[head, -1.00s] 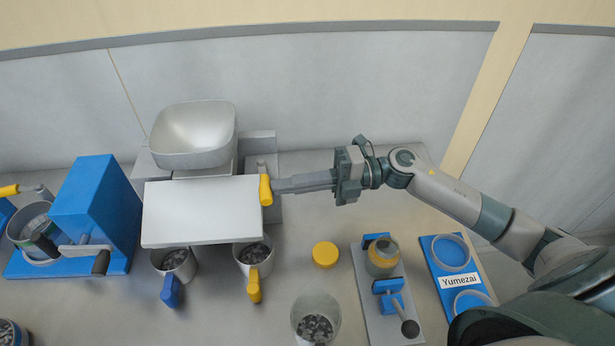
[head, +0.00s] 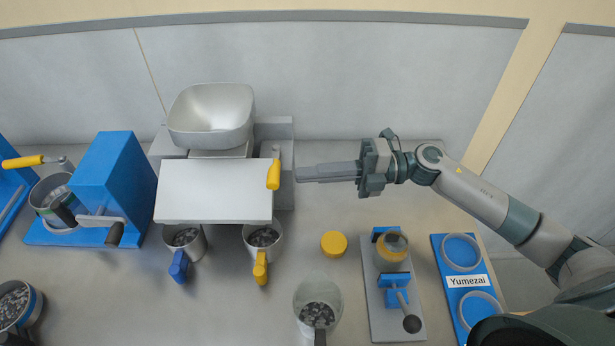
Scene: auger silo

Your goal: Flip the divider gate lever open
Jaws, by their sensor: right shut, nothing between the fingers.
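The divider gate lever has a yellow handle (head: 273,175) and stands upright at the right edge of the white divider box (head: 214,191). A grey hopper bowl (head: 211,115) sits behind and above the box. My right gripper (head: 299,174) is shut and empty, its fingers pointing left at the handle. A small gap shows between the fingertips and the handle. Under the box stand a cup with a blue handle (head: 180,266) and a cup with a yellow handle (head: 261,267), both holding dark pieces. My left gripper is not in view.
A blue cranked machine (head: 113,180) stands at the left. At the front right are a yellow disc (head: 334,244), a clear cup of dark pieces (head: 318,305), a grey clamp stand (head: 381,315) and a blue tray labelled Yumezai (head: 454,262).

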